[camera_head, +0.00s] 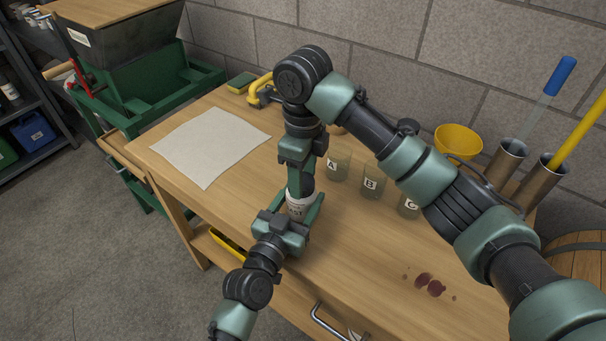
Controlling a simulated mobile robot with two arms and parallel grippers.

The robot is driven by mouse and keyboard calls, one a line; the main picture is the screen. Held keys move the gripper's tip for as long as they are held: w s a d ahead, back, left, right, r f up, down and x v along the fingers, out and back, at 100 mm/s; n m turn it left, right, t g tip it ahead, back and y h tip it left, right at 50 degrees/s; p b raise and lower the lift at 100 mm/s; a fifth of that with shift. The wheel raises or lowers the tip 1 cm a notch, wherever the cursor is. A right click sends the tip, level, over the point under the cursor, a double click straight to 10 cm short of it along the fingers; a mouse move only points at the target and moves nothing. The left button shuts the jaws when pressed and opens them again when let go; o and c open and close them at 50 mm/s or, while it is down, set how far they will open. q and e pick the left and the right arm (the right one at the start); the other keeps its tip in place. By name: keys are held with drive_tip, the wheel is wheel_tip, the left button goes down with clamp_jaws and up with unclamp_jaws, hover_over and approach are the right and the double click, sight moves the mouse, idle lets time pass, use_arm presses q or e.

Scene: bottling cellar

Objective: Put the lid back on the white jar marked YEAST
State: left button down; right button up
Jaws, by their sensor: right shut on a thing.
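The white jar (297,208) stands on the wooden workbench (375,263). Only the end of its label, which looks like "ST", shows. My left gripper (290,217) comes up from the bottom with its fingers on either side of the jar. I cannot tell whether they press on it. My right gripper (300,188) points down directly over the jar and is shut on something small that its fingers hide. I cannot make out the lid, nor whether it touches the jar's mouth.
Glass beakers marked A (338,168), B (372,184) and C (408,206) stand close to the right. A pale cloth (210,146) lies at the left. A yellow bowl (458,141) and metal cylinders (507,160) stand behind. Dark red stains (430,285) mark the front right.

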use_arm(q)
drive_tip(key=shift+f, duration=0.1)
use_arm(e)
drive_tip(key=shift+r, duration=0.1)
drive_tip(key=o, duration=1.3)
drive_tip(key=shift+c, duration=0.4)
